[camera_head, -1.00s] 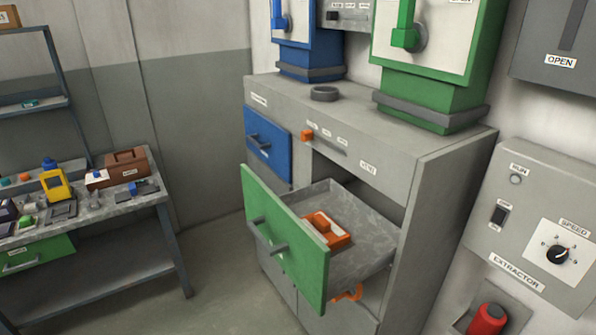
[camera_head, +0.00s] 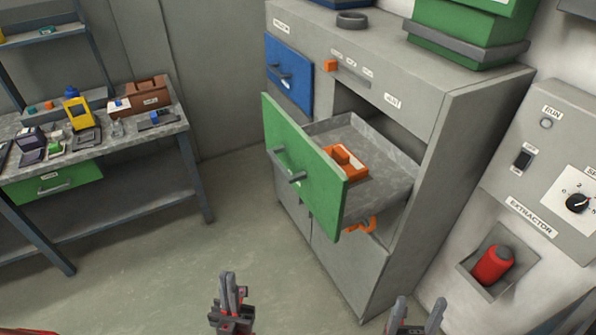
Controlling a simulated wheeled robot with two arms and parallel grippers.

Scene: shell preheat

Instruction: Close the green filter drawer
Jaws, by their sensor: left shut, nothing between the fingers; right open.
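The green filter drawer (camera_head: 306,163) is pulled out of the grey cabinet (camera_head: 461,118). Its green front with a grey handle (camera_head: 286,165) stands well clear of the cabinet face. An orange block (camera_head: 346,161) lies in its grey tray (camera_head: 391,166). My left gripper (camera_head: 231,281) is shut and empty, low in the view, below and left of the drawer front. My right gripper (camera_head: 418,304) is open at the bottom edge, in front of the cabinet base. Both are apart from the drawer.
An orange hook-like part (camera_head: 359,226) shows under the green drawer. A workbench (camera_head: 150,138) with several items stands at left. The extractor panel (camera_head: 535,165) is at right. The floor (camera_head: 170,270) between is clear.

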